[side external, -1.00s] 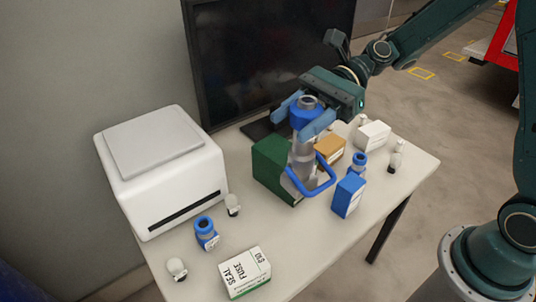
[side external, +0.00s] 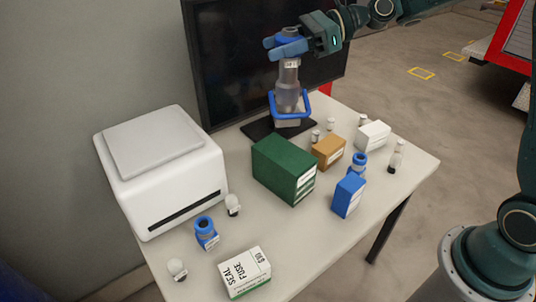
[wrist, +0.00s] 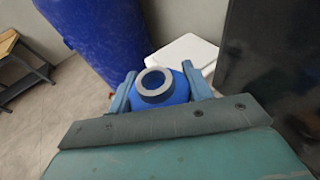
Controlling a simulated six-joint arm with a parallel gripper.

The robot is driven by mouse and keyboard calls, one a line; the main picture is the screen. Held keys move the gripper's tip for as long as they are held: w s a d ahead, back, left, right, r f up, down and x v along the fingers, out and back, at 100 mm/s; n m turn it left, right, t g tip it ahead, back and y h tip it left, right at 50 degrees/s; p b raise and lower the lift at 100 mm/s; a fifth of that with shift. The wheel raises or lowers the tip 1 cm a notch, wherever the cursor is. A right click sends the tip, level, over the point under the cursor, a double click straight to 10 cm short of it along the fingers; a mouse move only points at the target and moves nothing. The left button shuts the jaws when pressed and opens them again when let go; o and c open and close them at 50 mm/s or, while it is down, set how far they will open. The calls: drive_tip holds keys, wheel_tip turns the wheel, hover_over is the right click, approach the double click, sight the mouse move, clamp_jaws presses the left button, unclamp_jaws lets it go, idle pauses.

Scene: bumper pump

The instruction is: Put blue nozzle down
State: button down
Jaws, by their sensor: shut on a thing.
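The blue nozzle is a grey-bodied piece with a blue top and a blue loop handle (side external: 289,100) near its base. My gripper (side external: 286,46) is shut on its blue top and holds it upright, high at the back of the table in front of the dark monitor. In the wrist view its round grey-rimmed opening (wrist: 156,84) sits between the two fingers of my gripper (wrist: 158,92). Its lower part is hidden in the wrist view. In the side view its base appears over the monitor's stand; whether it touches anything there I cannot tell.
The white table (side external: 290,232) holds a green box (side external: 283,170), orange box (side external: 328,151), blue box (side external: 348,195), white box (side external: 373,135) and SEAL FUSE box (side external: 245,273). Blue-capped bottles and small vials stand among them. A white printer-like machine (side external: 160,170) is left, the monitor (side external: 235,60) behind.

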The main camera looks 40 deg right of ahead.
drive_tip(key=w+d+r+m+t+h, duration=0.2)
drive_tip(key=w+d+r+m+t, duration=0.1)
drive_tip(key=w+d+r, duration=0.3)
wheel_tip(320, 180, down, 15)
drive_tip(key=a, duration=0.1)
drive_tip(key=shift+s+a, duration=0.15)
drive_tip(key=shift+s, duration=0.25)
idle(0.3)
drive_tip(key=shift+f, duration=2.25)
drive_tip(key=c, duration=0.6)
unclamp_jaws()
drive_tip(key=shift+f, duration=0.1)
drive_tip(key=v, duration=1.2)
drive_tip(key=shift+s+r, duration=0.1)
drive_tip(key=shift+r, duration=0.1)
